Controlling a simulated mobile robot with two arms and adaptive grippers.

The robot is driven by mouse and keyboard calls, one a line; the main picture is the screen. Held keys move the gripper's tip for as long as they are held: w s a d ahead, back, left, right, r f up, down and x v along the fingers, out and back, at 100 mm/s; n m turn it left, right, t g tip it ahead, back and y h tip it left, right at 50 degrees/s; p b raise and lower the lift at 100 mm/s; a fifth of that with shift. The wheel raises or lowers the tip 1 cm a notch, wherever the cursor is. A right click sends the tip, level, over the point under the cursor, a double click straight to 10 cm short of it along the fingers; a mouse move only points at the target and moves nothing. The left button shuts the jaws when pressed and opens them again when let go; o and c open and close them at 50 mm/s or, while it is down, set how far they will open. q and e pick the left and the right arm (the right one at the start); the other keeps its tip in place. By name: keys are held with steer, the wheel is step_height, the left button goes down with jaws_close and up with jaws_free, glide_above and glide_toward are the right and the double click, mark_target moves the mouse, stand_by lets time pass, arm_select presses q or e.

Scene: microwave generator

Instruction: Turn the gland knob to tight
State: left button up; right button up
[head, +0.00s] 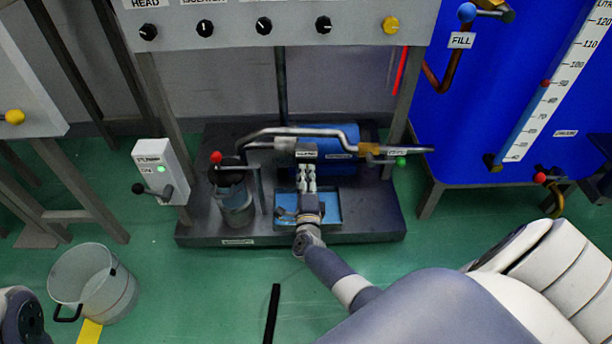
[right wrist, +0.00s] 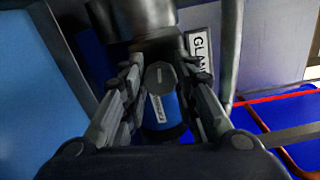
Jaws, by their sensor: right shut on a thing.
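A white label starting "GLAN" (right wrist: 200,52) is just right of the knob, partly hidden by a finger. In the head view my right gripper (head: 308,178) reaches in at the front of the pump under the bent grey pipe. The knob itself is hidden there. My left gripper does not show.
The bent grey pipe (head: 300,131) passes just above the gripper. A red-tipped lever (head: 216,158) and a grey pot (head: 236,205) stand to its left. A green-tipped valve (head: 400,161) is to its right. A clear bucket (head: 95,285) stands on the green floor.

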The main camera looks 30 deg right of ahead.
stand_by(0.5)
steer(key=o, duration=1.1)
steer(key=shift+v, duration=3.8)
